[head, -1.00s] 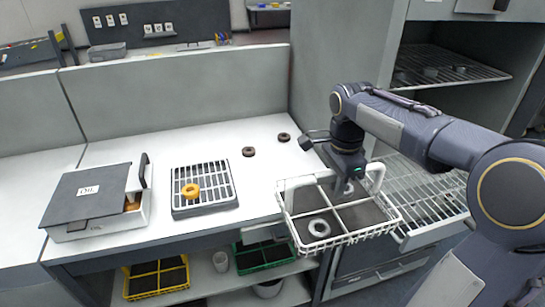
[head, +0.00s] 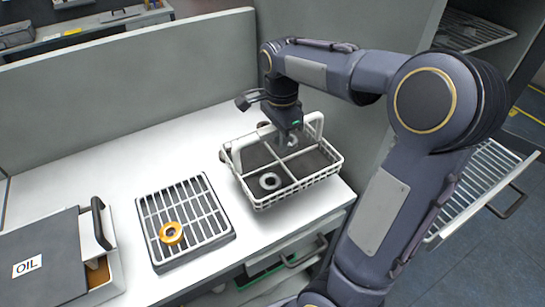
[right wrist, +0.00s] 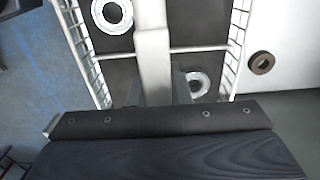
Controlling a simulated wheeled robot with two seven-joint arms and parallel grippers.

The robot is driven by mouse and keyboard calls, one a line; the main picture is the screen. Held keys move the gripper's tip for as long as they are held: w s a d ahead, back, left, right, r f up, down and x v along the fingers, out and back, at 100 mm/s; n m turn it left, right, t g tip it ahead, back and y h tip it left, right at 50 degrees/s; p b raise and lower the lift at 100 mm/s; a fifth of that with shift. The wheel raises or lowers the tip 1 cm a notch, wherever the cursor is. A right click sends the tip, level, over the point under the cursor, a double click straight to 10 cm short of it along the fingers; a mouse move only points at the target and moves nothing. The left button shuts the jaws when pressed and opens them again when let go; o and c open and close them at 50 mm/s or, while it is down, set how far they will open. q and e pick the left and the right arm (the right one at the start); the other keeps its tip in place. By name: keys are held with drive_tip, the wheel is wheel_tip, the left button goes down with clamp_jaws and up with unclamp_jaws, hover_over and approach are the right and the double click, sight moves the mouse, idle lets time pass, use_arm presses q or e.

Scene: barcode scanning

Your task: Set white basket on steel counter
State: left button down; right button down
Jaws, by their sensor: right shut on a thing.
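The white basket (head: 262,202) has wire walls, a dark floor split into compartments and a raised handle. In the head view it is over the right part of the white steel counter (head: 118,150); I cannot tell whether it touches the surface. A grey ring (head: 269,181) lies in its front left compartment, and another grey ring (right wrist: 197,84) shows in the right wrist view. My right gripper (head: 288,136) is above the basket, shut on its handle (right wrist: 153,50); its fingertips are largely hidden. My left gripper is not in view.
A grey rack (head: 152,208) with an orange ring (head: 171,233) stands left of the basket. The OIL box (head: 50,255) is farther left. A dark ring (right wrist: 262,62) lies beside the basket. An oven rack (head: 487,175) sticks out at right. A low wall closes the counter's back.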

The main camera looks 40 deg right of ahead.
sight(280, 161)
drive_tip(key=shift+f, duration=3.35)
drive_tip(key=shift+f, duration=0.15)
drive_tip(key=c, duration=1.3)
unclamp_jaws()
drive_tip(key=shift+c, duration=0.2)
wheel_tip(280, 161, up, 12)
drive_tip(key=shift+s+r, duration=0.1)
drive_tip(key=shift+r, duration=0.05)
drive_tip(key=s+a+f+n+t+y, duration=0.2)
drive_tip(key=s+a+f+n, duration=0.1)
drive_tip(key=s+a+n, duration=0.3)
drive_tip(key=s+a+f+n+t+y, duration=0.1)
drive_tip(key=s+a+f+n+t, duration=0.2)
drive_tip(key=s+a+n, duration=0.4)
drive_tip(key=s+n, duration=0.3)
drive_tip(key=n, duration=0.1)
drive_tip(key=shift+s+a+f+n+t+y, duration=0.25)
drive_tip(key=shift+s+f+n+t+y, duration=0.05)
drive_tip(key=shift+s+y, duration=0.1)
